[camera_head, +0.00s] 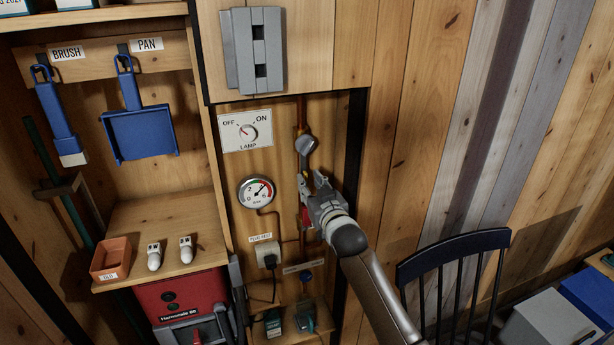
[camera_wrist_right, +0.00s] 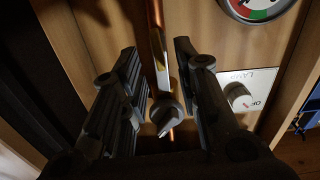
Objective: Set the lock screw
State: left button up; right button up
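A grey knob (camera_head: 307,145) with a raised grip sits on a vertical copper pipe (camera_head: 301,108) in the wall recess. It may be the lock screw; no label shows on it. My right gripper (camera_head: 312,180) is just below the knob in the head view, in front of the pipe. In the right wrist view its two fingers (camera_wrist_right: 156,60) are apart. The knob (camera_wrist_right: 166,114) and pipe show between them, with no visible grip on either. My left gripper is not in view.
A lamp dial (camera_head: 248,131) and a pressure gauge (camera_head: 257,191) are left of the pipe. A red part (camera_head: 305,216) sits beside my right gripper. A grey box (camera_head: 254,50) hangs above. A dark chair (camera_head: 452,250) stands at the right.

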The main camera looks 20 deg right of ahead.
aim_at(306, 178)
jog(key=shift+w+r, duration=0.15)
jog(key=shift+w, duration=0.75)
jog(key=shift+w+a, duration=0.1)
jog(key=shift+w, duration=0.55)
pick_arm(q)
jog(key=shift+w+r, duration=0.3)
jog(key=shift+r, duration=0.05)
pick_arm(e)
grip_shut()
